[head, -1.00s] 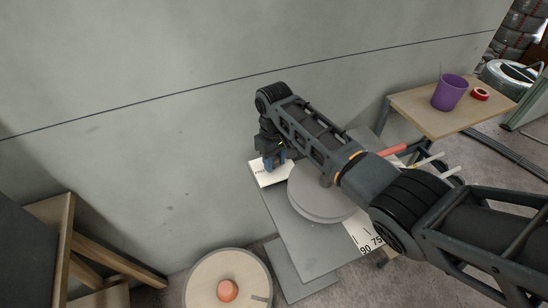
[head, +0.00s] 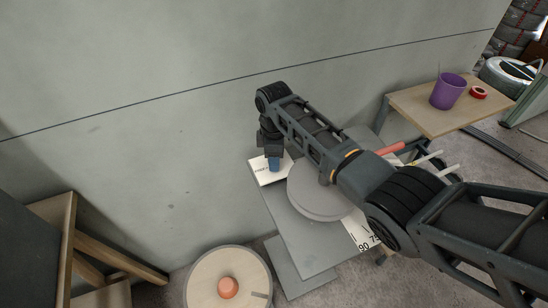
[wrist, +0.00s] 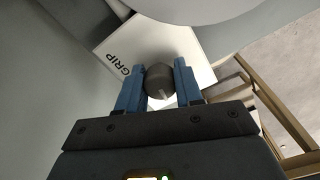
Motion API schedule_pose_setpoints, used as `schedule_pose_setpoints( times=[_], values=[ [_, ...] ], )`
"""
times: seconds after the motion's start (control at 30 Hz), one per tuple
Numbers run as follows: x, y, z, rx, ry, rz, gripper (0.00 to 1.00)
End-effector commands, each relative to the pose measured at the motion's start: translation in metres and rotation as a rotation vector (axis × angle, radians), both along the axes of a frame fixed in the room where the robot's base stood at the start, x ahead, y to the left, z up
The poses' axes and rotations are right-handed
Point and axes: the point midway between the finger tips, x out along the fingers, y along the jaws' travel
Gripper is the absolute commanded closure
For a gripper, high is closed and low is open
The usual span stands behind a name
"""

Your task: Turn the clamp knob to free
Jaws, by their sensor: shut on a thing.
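The clamp knob (wrist: 160,84) is dark and round with a pale pointer line on its near side in the wrist view. It sits at a white plate (wrist: 120,45) on which the word GRIP shows. My gripper (wrist: 160,70) has its blue fingers on both sides of the knob and is shut on it. In the head view my gripper (head: 274,164) points down over the white plate (head: 264,177), and the knob is hidden behind the fingers. Any other word on the plate is hidden or too small to read.
A grey round disc (head: 318,200) lies beside the plate on the grey bench (head: 300,240). A reel with an orange hub (head: 229,288) stands in front. A wooden table (head: 420,108) with a purple cup (head: 448,92) and red tape roll (head: 478,92) is at the right.

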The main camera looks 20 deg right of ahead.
Motion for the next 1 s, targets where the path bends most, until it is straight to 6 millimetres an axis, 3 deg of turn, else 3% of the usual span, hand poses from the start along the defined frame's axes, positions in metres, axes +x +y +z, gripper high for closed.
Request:
schedule_pose_setpoints(
  times=[0.4, 0.9, 0.93, 1.0],
  values=[
    [-0.0023, -0.0016, -0.0022, -0.001, 0.009, 0.153, 0.95],
    [-0.0018, -0.0024, -0.0019, -0.002, 0.008, 0.166, 0.95],
    [-0.0018, -0.0023, -0.0019, -0.002, 0.008, 0.166, 0.62],
    [-0.0015, -0.0021, -0.0017, -0.001, 0.007, 0.166, 0.55]
  ],
)
